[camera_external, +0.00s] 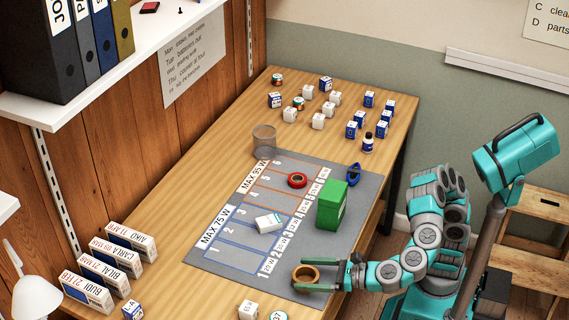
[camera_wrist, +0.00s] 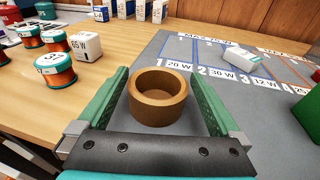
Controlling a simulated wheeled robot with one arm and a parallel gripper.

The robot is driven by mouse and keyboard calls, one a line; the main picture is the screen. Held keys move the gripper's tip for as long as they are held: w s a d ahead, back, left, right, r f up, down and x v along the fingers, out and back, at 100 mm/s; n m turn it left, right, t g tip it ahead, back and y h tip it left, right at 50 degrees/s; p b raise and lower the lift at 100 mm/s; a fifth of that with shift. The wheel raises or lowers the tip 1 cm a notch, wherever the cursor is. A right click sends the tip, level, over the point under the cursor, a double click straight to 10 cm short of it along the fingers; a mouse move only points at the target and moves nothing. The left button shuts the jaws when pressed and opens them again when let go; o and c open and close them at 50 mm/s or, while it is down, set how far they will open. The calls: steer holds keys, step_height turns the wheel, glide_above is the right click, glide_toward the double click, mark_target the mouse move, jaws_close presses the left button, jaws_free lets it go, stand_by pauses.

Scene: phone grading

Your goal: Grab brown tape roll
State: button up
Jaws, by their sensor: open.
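The brown tape roll (camera_external: 305,273) lies flat on the grey mat near its front corner. In the wrist view the brown tape roll (camera_wrist: 158,96) sits between the two green fingers, with a gap on each side. My gripper (camera_external: 318,276) is open around the roll, one finger on each side, low over the mat. It also shows in the wrist view (camera_wrist: 157,100); the fingers do not appear to touch the roll.
The grey mat (camera_external: 221,262) has numbered slots. A white box (camera_external: 268,223), green box (camera_external: 332,206), red tape roll (camera_external: 297,180) and blue item (camera_external: 354,174) are on it. Copper-coloured spools (camera_wrist: 54,70) and a white 65 W cube (camera_wrist: 86,46) stand left in the wrist view.

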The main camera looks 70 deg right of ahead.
mark_target(296, 274)
steer(key=shift+x, duration=1.95)
steer(key=shift+s+a+f, duration=0.1)
steer(key=c, duration=1.1)
